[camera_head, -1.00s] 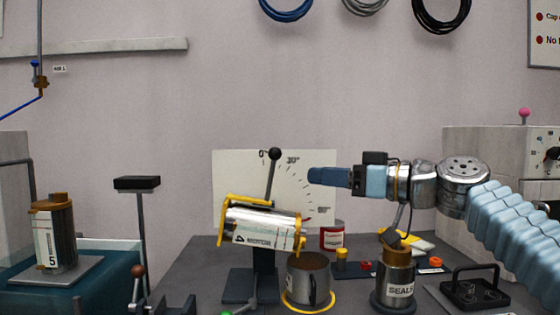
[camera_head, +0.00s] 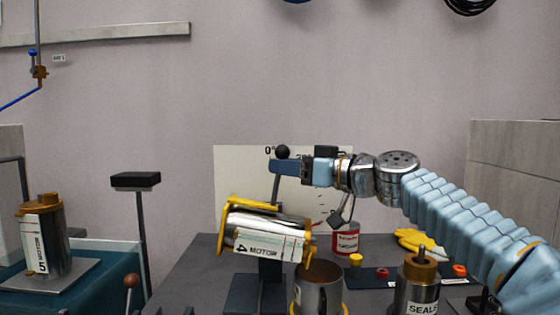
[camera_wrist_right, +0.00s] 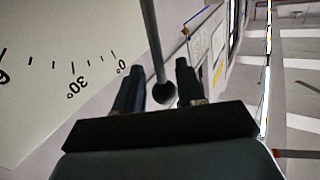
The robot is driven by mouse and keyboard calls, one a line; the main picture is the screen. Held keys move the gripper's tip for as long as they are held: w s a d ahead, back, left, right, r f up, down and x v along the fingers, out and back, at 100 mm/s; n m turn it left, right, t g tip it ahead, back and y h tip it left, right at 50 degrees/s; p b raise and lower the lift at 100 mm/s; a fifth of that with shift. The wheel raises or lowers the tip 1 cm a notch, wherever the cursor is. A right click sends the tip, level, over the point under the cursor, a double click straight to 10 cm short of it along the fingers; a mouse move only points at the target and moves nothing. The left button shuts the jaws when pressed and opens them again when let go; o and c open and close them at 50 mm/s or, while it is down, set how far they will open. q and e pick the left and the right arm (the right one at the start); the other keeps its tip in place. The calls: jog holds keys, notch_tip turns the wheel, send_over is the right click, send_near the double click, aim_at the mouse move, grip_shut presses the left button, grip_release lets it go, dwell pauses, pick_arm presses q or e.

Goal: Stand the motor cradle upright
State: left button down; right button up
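The motor cradle (camera_head: 238,202) is a yellow frame holding a silver motor (camera_head: 262,240) labelled "4 MOTOR". It lies tipped over, close to level, on a dark stand (camera_head: 271,285). A lever (camera_head: 275,190) with a black ball knob (camera_head: 282,152) rises behind it, leaning slightly right. My right gripper (camera_head: 285,167) is at the lever just below the knob. In the right wrist view, the lever rod (camera_wrist_right: 153,40) and the dark knob (camera_wrist_right: 163,93) show between the two spread fingers, with gaps on both sides. My left gripper is not in view.
A pale angle board (camera_head: 230,175) stands behind the cradle. A metal mug (camera_head: 319,288) stands below the motor's right end. A red-labelled can (camera_head: 345,238), a SEALS canister (camera_head: 415,282) and yellow gloves (camera_head: 418,242) are to the right. Another motor (camera_head: 45,240) stands at left.

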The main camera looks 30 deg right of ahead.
jog(key=shift+x, duration=1.1)
jog(key=shift+c, duration=0.2)
grip_shut()
